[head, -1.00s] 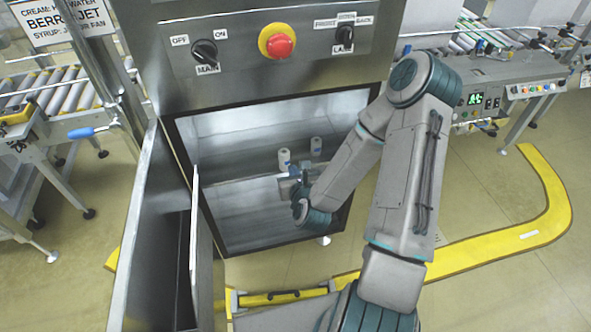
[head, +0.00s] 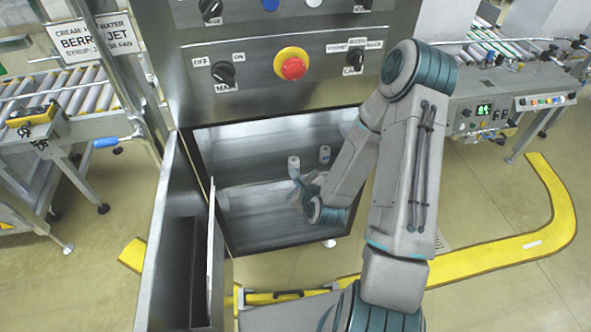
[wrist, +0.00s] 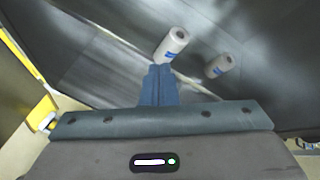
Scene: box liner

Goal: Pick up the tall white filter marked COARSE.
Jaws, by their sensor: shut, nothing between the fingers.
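Two white cylindrical filters with blue label marks stand inside the open cabinet. The left filter (head: 294,167) looks a little longer in the wrist view (wrist: 172,45). The right filter (head: 324,154) also shows in the wrist view (wrist: 219,66). The label lettering is too small to read, so I cannot tell which is marked COARSE. My gripper (wrist: 160,68) has its blue fingers shut together and empty. Its tips point at the near end of the left filter, very close; I cannot tell whether they touch. In the head view my wrist partly hides the fingers and the space below that filter.
The metal cabinet (head: 227,148) frames the opening around my arm. Its open door (head: 163,240) stands at the left. A panel with a red stop button (head: 291,66) is above. Roller conveyors (head: 75,104) flank the cabinet. A yellow floor strip (head: 500,247) curves at the right.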

